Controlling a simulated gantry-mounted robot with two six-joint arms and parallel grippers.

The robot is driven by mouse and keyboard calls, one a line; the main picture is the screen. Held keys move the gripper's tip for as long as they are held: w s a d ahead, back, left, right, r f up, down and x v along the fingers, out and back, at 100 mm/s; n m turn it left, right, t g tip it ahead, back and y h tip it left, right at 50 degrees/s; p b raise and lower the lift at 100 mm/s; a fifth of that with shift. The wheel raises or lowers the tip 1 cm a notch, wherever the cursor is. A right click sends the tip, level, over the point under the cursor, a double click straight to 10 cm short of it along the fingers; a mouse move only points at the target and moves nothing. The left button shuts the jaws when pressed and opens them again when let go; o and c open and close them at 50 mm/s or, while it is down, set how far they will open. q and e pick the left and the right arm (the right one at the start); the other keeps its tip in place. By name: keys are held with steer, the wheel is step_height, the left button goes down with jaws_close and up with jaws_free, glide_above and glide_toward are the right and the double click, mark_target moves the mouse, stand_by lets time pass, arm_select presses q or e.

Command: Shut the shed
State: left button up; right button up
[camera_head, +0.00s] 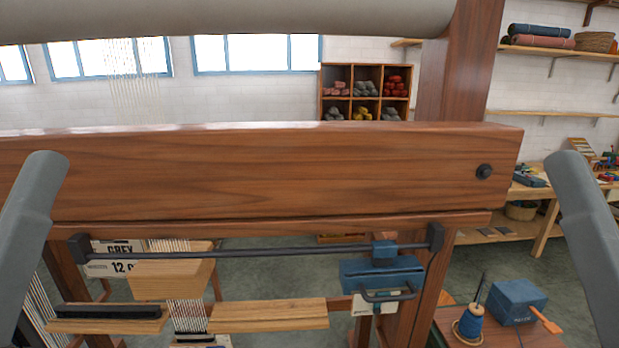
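A wooden loom fills the view, with a thick brown beam (260,175) across the middle. Under the beam a dark metal rail (250,252) runs between two black brackets. A blue block with a dark bar handle (388,296) hangs near the rail's right end, below a small blue clamp (384,252) on the rail. Pale warp threads (187,314) run down behind a wooden block (170,276) at the lower left. The beam hides much of the warp, so I cannot tell how far the shed stands open. Only grey links of my arms show at both sides; neither gripper is visible.
A blue box (516,301) and a blue thread spool (470,324) stand on a wooden surface at the lower right. Wooden slats (268,314) lie below the rail. A cubby shelf of skeins (365,92) and a workbench (545,205) are further back.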

arm_select(q)
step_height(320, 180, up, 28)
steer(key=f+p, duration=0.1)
steer(key=p, duration=2.3)
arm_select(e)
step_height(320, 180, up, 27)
arm_select(q)
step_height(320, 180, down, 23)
steer(key=b, duration=2.3)
steer(key=shift+b, duration=0.35)
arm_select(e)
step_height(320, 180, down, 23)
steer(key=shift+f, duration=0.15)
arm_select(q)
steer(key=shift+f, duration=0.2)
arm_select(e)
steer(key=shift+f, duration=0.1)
